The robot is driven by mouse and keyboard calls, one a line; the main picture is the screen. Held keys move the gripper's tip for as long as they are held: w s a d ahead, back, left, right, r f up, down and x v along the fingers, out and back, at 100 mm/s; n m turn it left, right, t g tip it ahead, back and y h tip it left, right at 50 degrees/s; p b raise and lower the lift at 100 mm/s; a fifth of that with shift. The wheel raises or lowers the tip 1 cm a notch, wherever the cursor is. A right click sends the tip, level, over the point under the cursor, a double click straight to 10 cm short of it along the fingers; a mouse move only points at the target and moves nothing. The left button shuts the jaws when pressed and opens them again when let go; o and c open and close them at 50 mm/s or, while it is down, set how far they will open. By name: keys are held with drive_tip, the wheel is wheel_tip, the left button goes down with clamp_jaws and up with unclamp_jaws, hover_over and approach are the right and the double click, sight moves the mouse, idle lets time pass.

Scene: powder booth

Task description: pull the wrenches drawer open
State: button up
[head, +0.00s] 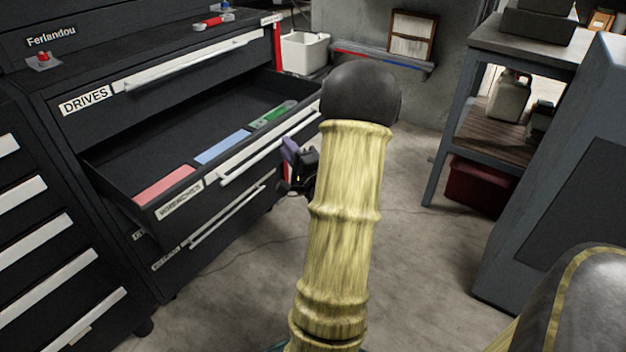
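The wrenches drawer (182,205) is the labelled drawer below the "DRIVES" drawer in the black tool cabinet. It stands well pulled out, with its inside showing. In it lie a pink piece (163,184), a blue piece (222,147) and a green piece (271,114). Its long pale handle (265,151) runs along the front. My gripper (293,168) is partly in view near the right end of that handle, left of my yellow arm. The arm hides part of it. Whether its fingers are open or touch the handle cannot be told.
The drives drawer (190,75) above is shut. Another drawer front (215,225) lies below. A white bin (304,52) stands behind the cabinet. A workbench (530,45) and grey cabinet (575,190) are at right. The concrete floor (425,260) between is clear.

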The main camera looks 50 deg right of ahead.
drive_tip(key=p+v, duration=0.6)
drive_tip(key=v, duration=0.2)
drive_tip(key=shift+s+p, duration=0.15)
drive_tip(key=shift+p, duration=0.2)
drive_tip(key=shift+s+r+p, duration=0.1)
drive_tip(key=shift+s+p, duration=0.15)
drive_tip(key=shift+p, duration=0.65)
drive_tip(key=p+v, duration=0.4)
drive_tip(key=shift+s+a+f, duration=0.25)
drive_tip(key=shift+s+f, duration=0.05)
